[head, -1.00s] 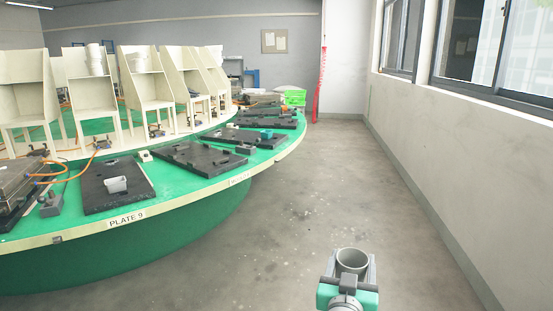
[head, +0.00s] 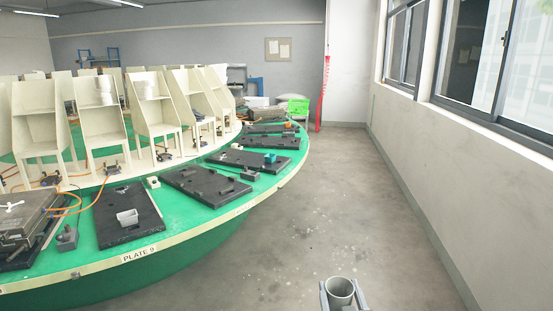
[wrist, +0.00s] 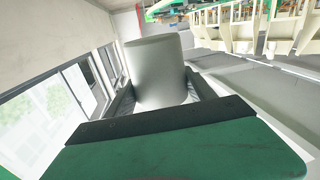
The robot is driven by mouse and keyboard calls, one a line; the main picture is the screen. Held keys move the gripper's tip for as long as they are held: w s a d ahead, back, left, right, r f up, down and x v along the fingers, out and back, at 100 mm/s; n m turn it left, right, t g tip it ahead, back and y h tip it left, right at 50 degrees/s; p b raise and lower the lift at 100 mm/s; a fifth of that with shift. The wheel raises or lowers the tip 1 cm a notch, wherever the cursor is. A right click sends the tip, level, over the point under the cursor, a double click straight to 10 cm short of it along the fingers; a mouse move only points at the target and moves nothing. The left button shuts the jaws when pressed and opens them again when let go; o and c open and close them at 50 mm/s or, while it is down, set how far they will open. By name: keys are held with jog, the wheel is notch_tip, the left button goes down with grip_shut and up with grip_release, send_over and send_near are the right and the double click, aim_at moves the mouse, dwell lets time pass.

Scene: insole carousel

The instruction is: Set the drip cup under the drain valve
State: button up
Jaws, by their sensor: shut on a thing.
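My gripper (head: 342,298) is at the bottom of the head view, over the open floor and right of the round table. It is shut on a grey round cup, the drip cup (head: 341,287), whose open mouth faces up in the head view. In the wrist view the cup (wrist: 157,70) sits between the two dark fingers, and its outer wall fills the middle. I cannot make out the drain valve in these frames.
The big round green table (head: 205,212) curves along the left, with black plates (head: 206,188), a small grey cup-like block (head: 127,217) and cream chair-like stands (head: 101,118). A wall with windows (head: 480,60) runs along the right. The grey floor (head: 325,200) between is clear.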

aim_at(344, 299)
jog(key=s+f, duration=0.1)
jog(key=f, duration=0.1)
jog(key=s+f, duration=0.1)
jog(key=f, duration=0.1)
jog(key=shift+s+d+f, duration=0.1)
jog(key=shift+s, duration=0.1)
jog(key=r, duration=0.2)
jog(key=s+r, duration=0.1)
jog(key=r, duration=0.1)
jog(key=s+r, duration=0.1)
jog(key=r, duration=0.1)
jog(key=shift+r, duration=0.3)
jog(key=shift+f, duration=0.15)
